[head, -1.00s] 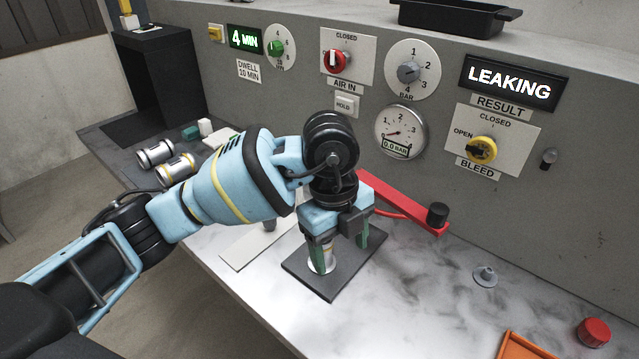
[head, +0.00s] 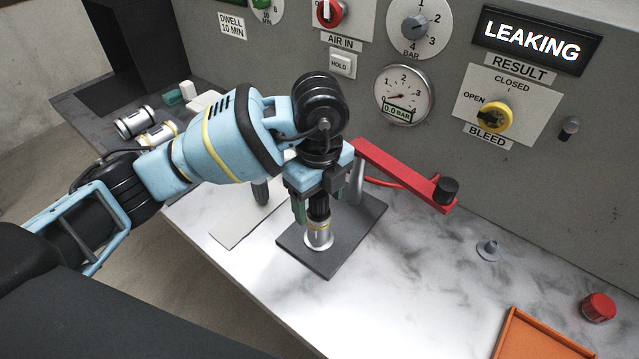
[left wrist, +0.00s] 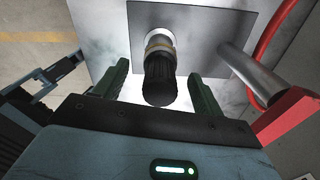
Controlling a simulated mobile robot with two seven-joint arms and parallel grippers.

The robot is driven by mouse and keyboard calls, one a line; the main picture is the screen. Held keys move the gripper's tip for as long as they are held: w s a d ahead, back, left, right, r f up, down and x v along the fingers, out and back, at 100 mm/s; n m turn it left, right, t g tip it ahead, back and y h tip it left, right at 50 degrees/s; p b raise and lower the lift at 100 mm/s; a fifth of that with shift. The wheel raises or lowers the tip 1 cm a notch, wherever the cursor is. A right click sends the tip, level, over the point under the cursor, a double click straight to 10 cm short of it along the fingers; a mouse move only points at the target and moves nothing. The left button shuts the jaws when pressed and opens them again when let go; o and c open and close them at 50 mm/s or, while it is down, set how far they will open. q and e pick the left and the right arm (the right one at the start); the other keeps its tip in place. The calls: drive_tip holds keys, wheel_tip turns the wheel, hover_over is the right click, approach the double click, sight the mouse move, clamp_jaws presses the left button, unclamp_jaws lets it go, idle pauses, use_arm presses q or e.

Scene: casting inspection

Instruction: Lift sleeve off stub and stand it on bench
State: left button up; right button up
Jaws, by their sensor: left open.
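A short upright piece stands on a dark square plate (head: 345,248). It has a silver lower part, a yellow band and a black ribbed top. I take its silver, banded part as the sleeve (head: 320,238); it also shows in the left wrist view (left wrist: 157,42). I cannot tell where the sleeve ends and the stub begins. My left gripper (head: 318,204) points down above the plate, open, with its green fingers on either side of the black top (left wrist: 160,82). In the left wrist view, gaps show between the fingers and the piece. My right gripper is not in view.
A red arm (head: 405,175) with a black knob and a grey post (head: 357,182) stand close behind the gripper. Two silver cylinders (head: 135,122) lie at the back left. An orange tray (head: 535,335) and red cap (head: 598,307) are front right. Marble bench (head: 420,270) is clear at centre right.

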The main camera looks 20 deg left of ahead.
use_arm(q)
drive_tip(key=shift+f, duration=1.7)
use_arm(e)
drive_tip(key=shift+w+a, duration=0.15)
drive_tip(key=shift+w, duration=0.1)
use_arm(q)
drive_tip(key=shift+c, duration=0.3)
drive_tip(key=c, duration=1.3)
drive_tip(key=shift+r, duration=0.1)
drive_tip(key=shift+r, duration=0.1)
